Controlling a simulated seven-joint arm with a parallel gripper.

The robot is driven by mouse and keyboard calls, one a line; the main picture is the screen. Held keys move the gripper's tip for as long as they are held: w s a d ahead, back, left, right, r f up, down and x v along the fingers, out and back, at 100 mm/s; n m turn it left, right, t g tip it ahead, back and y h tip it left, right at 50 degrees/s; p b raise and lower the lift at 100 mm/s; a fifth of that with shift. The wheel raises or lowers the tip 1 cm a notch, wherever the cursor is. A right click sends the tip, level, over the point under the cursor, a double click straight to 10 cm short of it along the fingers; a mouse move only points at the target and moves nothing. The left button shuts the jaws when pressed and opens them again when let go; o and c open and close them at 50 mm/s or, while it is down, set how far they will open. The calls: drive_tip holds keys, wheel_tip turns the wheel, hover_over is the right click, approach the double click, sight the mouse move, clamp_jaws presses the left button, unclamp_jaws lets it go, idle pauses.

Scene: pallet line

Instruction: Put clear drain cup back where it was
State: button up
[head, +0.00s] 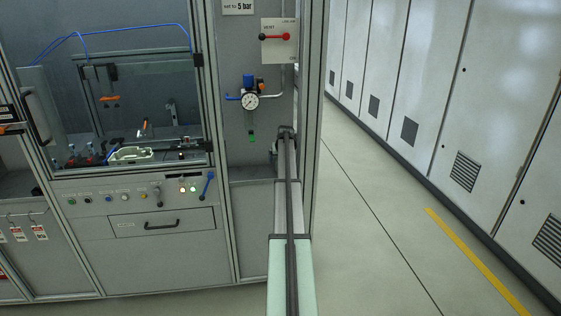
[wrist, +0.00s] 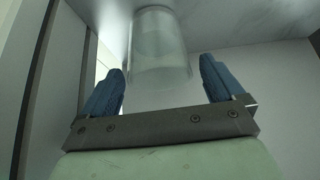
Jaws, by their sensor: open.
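The clear drain cup (wrist: 158,45) shows in the wrist view as a see-through cylinder with a rounded rim at its near end. My gripper (wrist: 162,66) is open, with one blue finger on each side of the cup. Gaps show between the cup and both fingers, and I see no contact. I cannot make out the cup or my gripper in the head view.
In the head view, a regulator with a round gauge (head: 250,101) and blue knob (head: 249,81) is on the cabinet panel. A red-handled valve (head: 278,37) is above it. A windowed station (head: 140,100) is at left. The floor (head: 375,215) is clear at right.

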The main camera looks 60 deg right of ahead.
drive_tip(key=v, duration=1)
drive_tip(key=shift+w+f, duration=0.1)
drive_tip(key=shift+w, duration=0.05)
drive_tip(key=w+a+f+n+g+y, duration=0.1)
drive_tip(key=w+a+f+y, duration=0.15)
drive_tip(key=a+f, duration=1.35)
drive_tip(key=w+a+f+n+g+y, duration=0.1)
drive_tip(key=w+a+f+n+g, duration=0.15)
drive_tip(key=a+f, duration=1.35)
drive_tip(key=s+a+f+y, duration=0.15)
drive_tip(key=a+f, duration=0.25)
drive_tip(key=a, duration=0.4)
drive_tip(key=s+a+f, duration=0.2)
drive_tip(key=a+f, duration=0.1)
drive_tip(key=a, duration=0.5)
drive_tip(key=s+a+f+n+g, duration=0.1)
drive_tip(key=s+a+f+g, duration=0.1)
drive_tip(key=s+a+f, duration=0.7)
drive_tip(key=s+a+f+n+g, duration=0.2)
drive_tip(key=s+a, duration=0.6)
drive_tip(key=a, duration=0.5)
drive_tip(key=s+a+f+n+g, duration=0.1)
drive_tip(key=s+a, duration=0.4)
drive_tip(key=s, duration=0.6)
drive_tip(key=s+a+f+n+g, duration=0.1)
drive_tip(key=s+a+g, duration=0.2)
drive_tip(key=s, duration=0.9)
drive_tip(key=a, duration=0.3)
drive_tip(key=shift+s+a+f, duration=0.2)
drive_tip(key=shift+s+a, duration=0.1)
